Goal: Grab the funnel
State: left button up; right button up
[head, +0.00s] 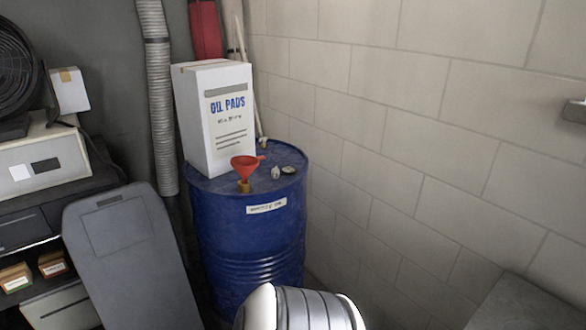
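A red funnel (246,166) stands upright near the front edge of the top of a blue drum (248,230). Its wide mouth faces up and a small tab sticks out on its right. Its lower end meets a small brass-coloured fitting (244,187) on the drum top. Neither of my grippers shows in the head view. A white and grey rounded part at the bottom centre, in front of the drum, looks like part of my own body.
A white box marked "OIL PADS" (217,130) stands on the drum behind the funnel. Small caps (288,170) lie right of it. A grey creeper board (130,255) leans left of the drum. A block wall (420,130) rises on the right.

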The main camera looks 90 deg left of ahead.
aim_at(249, 174)
jog(key=i+u, duration=0.15)
jog(key=u, duration=0.2)
jog(key=i+u, duration=0.1)
jog(key=u, duration=0.25)
jog(key=i+l+u, duration=0.1)
jog(key=u, duration=0.25)
